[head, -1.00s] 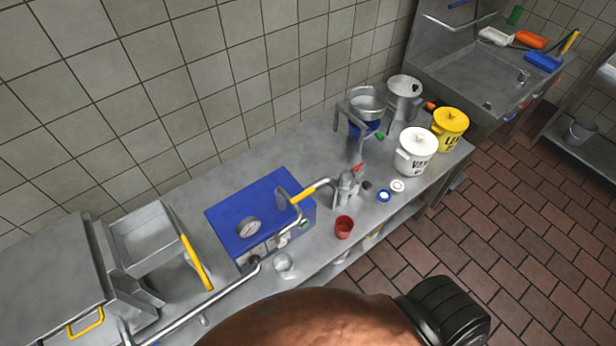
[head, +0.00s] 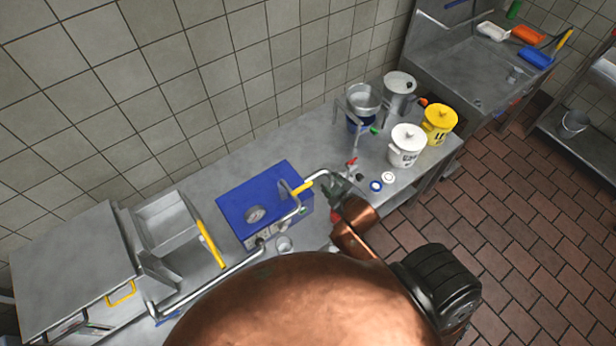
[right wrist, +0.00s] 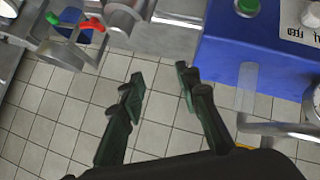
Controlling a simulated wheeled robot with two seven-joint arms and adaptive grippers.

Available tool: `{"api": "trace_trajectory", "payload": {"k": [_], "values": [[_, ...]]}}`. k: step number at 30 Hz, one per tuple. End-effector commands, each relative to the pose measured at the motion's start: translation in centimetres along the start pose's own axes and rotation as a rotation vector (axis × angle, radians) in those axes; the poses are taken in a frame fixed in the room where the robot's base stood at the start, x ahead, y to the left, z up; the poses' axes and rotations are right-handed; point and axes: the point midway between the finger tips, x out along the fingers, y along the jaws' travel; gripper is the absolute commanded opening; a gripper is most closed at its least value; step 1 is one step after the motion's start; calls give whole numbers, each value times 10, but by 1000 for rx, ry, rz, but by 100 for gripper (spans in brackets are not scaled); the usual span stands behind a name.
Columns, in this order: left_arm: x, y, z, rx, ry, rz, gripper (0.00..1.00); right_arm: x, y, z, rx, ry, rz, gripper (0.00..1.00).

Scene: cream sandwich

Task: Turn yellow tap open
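A pipe with a yellow grip (head: 302,188), the only yellow tap-like part I make out, runs along the top of the blue machine (head: 262,203). My right gripper (head: 338,190) is just right of the blue machine, over the counter near the bent pipe end. In the right wrist view its two dark green fingers (right wrist: 158,98) are spread apart with nothing between them. A small yellow part (right wrist: 245,147) shows there behind the gripper's right side, partly hidden. The blue machine (right wrist: 240,55) is right of the fingers. My left gripper cannot be made out.
A red tap (right wrist: 90,24) and a green tap (right wrist: 52,19) are at upper left in the wrist view. White (head: 407,146) and yellow (head: 439,125) pots stand on the counter's right end. A glass (head: 284,244) stands before the machine.

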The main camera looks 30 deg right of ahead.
Motion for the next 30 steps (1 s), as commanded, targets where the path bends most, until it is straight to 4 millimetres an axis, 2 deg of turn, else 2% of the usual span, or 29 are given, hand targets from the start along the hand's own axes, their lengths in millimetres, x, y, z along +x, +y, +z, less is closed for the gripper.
{"api": "trace_trajectory", "payload": {"k": [1,2,4,5,6,7,9,11,12,13,15,17,18,20,21,23,24,26,27,29,30], "values": [[-1,0,0,0,0,0,40,0,13,-38,-67,94,42,30],[-1,0,0,0,0,0,40,-1,20,-61,-112,155,70,30],[-2,0,0,0,0,0,40,-10,32,-122,-232,315,141,30],[-2,0,-1,0,0,0,40,-16,36,-150,-293,391,177,30],[-2,0,-1,0,1,0,40,-28,39,-190,-382,498,226,30],[-2,0,-1,0,1,0,40,-41,38,-220,-453,585,266,30],[-3,0,-1,0,1,1,40,-77,28,-287,-638,795,361,30],[-3,1,-1,-1,1,1,40,-112,9,-333,-806,972,439,30],[-3,1,-1,-1,1,1,40,-138,-9,-357,-921,1089,490,30],[-3,1,-1,-1,1,1,40,-156,-23,-372,-1009,1175,527,30],[-4,1,-2,-1,2,1,40,-195,-63,-393,-1223,1369,606,30],[-4,1,-2,-1,2,1,40,-222,-100,-396,-1414,1528,663,30],[-4,1,-3,-1,3,1,40,-236,-124,-392,-1548,1630,695,30],[-5,1,-3,-1,3,1,40,-248,-157,-376,-1755,1776,730,30],[-5,1,-3,-1,3,1,40,-249,-176,-361,-1900,1864,742,30],[-5,1,-3,-1,3,1,40,-244,-196,-333,-2124,1988,739,30],[-6,1,-3,-1,3,1,40,-235,-205,-311,2258,-2041,-713,30],[-6,1,-3,-1,3,1,40,-215,-207,-278,2164,-1850,-567,30],[-6,1,-3,-1,3,1,40,-199,-201,-256,2104,-1728,-467,30],[-6,1,-3,-1,3,1,40,-172,-182,-226,2022,-1557,-318,30],[-7,1,-3,-1,3,1,40,-156,-164,-208,1971,-1455,-222,30]]}}
